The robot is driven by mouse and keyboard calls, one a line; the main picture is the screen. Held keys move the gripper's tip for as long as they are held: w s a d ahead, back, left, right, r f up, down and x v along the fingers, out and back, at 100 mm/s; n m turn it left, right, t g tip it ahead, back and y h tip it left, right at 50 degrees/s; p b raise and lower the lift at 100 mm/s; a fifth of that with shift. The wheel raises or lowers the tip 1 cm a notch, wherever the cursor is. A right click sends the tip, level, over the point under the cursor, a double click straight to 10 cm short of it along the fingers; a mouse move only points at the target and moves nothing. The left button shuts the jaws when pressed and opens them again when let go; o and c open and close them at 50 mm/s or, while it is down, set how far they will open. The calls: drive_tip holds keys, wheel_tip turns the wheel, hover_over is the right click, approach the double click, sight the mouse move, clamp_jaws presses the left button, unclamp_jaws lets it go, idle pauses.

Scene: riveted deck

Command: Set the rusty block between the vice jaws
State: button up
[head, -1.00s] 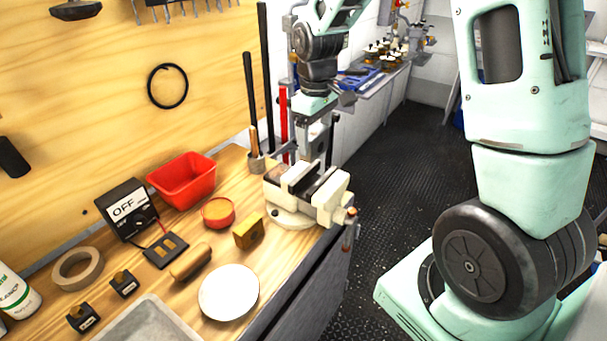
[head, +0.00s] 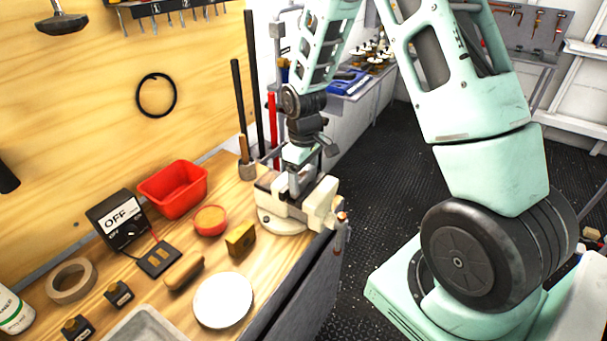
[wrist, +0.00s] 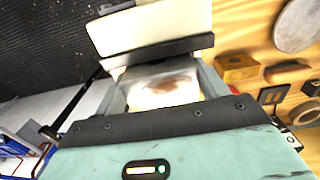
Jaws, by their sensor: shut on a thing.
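The cream vice (head: 322,203) with dark jaw faces stands at the right end of the bench. In the wrist view, one cream jaw (wrist: 150,27) with its dark face lies just beyond my fingertips; the other jaw is hidden. My gripper (head: 294,188) points down over the vice, its fingers at the jaw gap. In the wrist view, my gripper (wrist: 165,92) is shut on a pale block with a brown rust patch, the rusty block (wrist: 165,84). In the head view I cannot make the block out, nor tell how deep it sits between the jaws.
A yellow-brown block (head: 240,240), a red round tin (head: 209,221), a white disc (head: 223,300) and a red bin (head: 173,190) stand left of the vice. Upright dark bars (head: 252,80) and a mallet (head: 246,165) stand close behind it.

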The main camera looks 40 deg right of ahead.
drive_tip(key=shift+f, duration=0.1)
drive_tip(key=shift+f, duration=0.1)
drive_tip(key=o, duration=1.4)
